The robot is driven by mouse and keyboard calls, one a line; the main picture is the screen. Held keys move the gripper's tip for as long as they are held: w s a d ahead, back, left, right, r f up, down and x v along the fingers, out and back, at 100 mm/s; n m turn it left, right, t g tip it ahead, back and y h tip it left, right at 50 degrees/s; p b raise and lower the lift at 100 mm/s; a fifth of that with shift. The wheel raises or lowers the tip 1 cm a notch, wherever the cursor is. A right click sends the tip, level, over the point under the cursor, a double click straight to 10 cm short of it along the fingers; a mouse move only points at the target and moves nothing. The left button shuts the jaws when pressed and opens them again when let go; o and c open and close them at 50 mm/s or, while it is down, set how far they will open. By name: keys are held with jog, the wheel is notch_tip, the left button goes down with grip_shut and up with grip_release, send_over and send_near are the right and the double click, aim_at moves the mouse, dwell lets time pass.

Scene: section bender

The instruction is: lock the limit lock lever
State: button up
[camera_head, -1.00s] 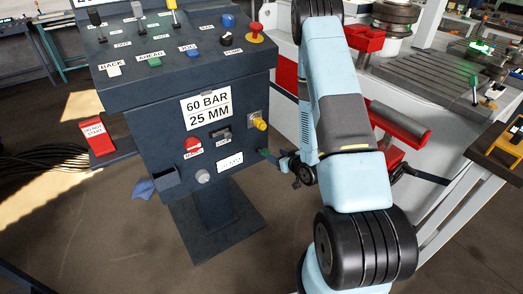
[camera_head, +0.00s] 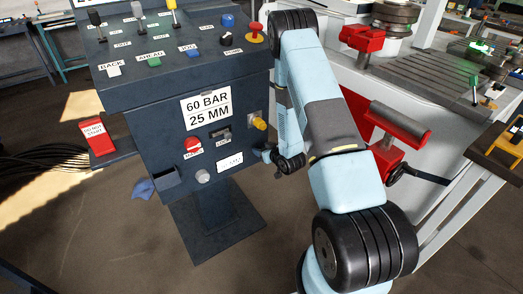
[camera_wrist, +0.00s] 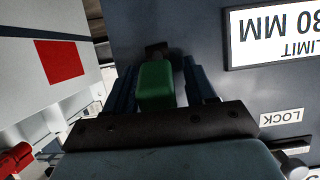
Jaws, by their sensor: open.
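The limit lock lever shows in the wrist view as a green grip (camera_wrist: 157,86) on a dark stem at the panel face. My gripper (camera_wrist: 160,82) is open, with one dark blue finger on each side of the green grip. Whether a finger touches it I cannot tell. In the head view my gripper (camera_head: 265,154) is at the right edge of the console's front, and it hides the lever there. A LOCK label (camera_wrist: 281,117) and a LIMIT 80 MM plate (camera_wrist: 285,35) appear upside down in the wrist view.
The dark console (camera_head: 150,120) carries a yellow knob (camera_head: 259,123) just above my gripper, a red knob (camera_head: 192,145) and a grey knob (camera_head: 203,176). The white machine with a red roller part (camera_head: 400,125) stands close on the right, behind my arm.

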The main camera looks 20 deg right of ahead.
grip_shut()
jog(key=shift+a, duration=0.35)
dwell(0.4)
